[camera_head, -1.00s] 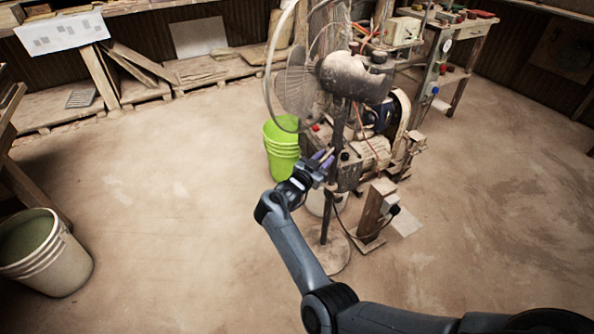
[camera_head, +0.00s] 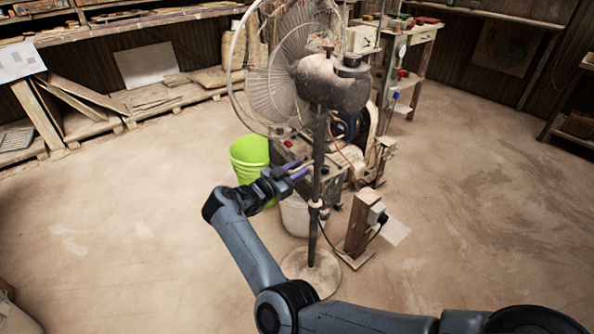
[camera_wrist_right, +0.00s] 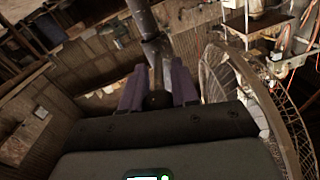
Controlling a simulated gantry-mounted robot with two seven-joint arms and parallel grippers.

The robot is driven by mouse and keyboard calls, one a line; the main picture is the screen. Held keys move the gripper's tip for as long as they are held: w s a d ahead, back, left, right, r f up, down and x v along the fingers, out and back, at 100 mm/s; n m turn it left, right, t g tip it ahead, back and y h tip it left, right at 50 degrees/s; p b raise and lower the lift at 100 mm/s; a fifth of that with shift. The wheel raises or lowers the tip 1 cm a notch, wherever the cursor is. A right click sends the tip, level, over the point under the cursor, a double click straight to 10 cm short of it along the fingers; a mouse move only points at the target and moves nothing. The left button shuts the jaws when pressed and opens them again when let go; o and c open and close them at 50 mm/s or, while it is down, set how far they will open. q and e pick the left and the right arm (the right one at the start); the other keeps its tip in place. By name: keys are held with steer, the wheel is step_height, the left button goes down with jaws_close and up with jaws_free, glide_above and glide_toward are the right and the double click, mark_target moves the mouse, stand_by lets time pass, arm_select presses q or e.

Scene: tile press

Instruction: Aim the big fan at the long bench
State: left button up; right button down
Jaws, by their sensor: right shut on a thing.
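The big fan stands on a round base (camera_head: 312,272) with a dark upright pole (camera_head: 318,160). Its dusty motor housing (camera_head: 332,85) is at the top, and its wire cage (camera_head: 268,75) faces left and away from me. My right gripper (camera_head: 302,170) is at the pole below the motor. In the right wrist view the purple fingers of my right gripper (camera_wrist_right: 158,88) are on either side of the pole (camera_wrist_right: 154,50), and the cage (camera_wrist_right: 250,100) is at the right. A long, low wooden bench (camera_head: 180,95) runs along the back wall. My left gripper is out of view.
A lime-green bucket (camera_head: 249,158) and a white bucket (camera_head: 296,215) stand close behind the fan. A wooden post with a switch box (camera_head: 360,225) and a cable is right of the base. Machinery stands behind. The floor is open on both sides.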

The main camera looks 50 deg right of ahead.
steer(key=shift+s, duration=0.1)
steer(key=c, duration=1)
jaws_free()
steer(key=shift+d, duration=0.1)
steer(key=shift+o, duration=0.6)
steer(key=shift+s, duration=0.15)
steer(key=shift+w+a+r, duration=0.1)
steer(key=shift+w+a, duration=0.15)
steer(key=shift+a, duration=0.2)
steer(key=w+a, duration=0.1)
steer(key=a, duration=0.8)
steer(key=shift+w+a+p, duration=0.35)
steer(key=shift+p, duration=0.05)
